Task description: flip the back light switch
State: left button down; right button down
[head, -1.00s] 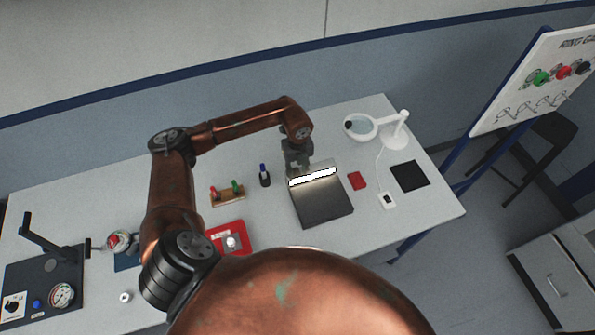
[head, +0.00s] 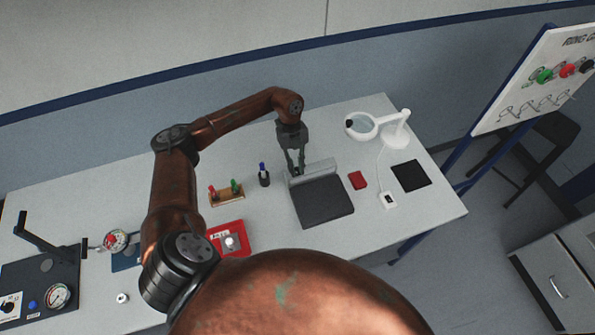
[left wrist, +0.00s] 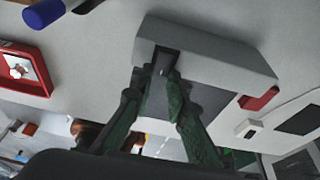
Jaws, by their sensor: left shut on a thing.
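The light unit is a long grey bar (head: 318,168) behind a dark flat plate (head: 324,203), right of the table's middle. Its lamp is dark. In the left wrist view, the bar's back (left wrist: 222,62) has a recess with a small dark switch (left wrist: 163,60) in it. My left gripper (head: 296,172) reaches down behind the left end of the bar. Its greenish fingers (left wrist: 165,78) are shut on the switch, their tips at the recess. The fingers hide part of the switch, so its exact tilt cannot be told. My right gripper is not in view.
A dark holder with a blue-topped pen (head: 264,175) and a wooden rack (head: 226,196) stand left of the unit.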

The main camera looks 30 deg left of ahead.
pick_arm(q)
jog(key=shift+w+a+g+h+b, duration=0.15)
jog(key=shift+g+h+b, duration=0.15)
jog(key=shift+g+h, duration=0.25)
jog(key=c, duration=1.9)
grip_release()
jog(key=v, duration=1.2)
jog(key=shift+a, duration=0.1)
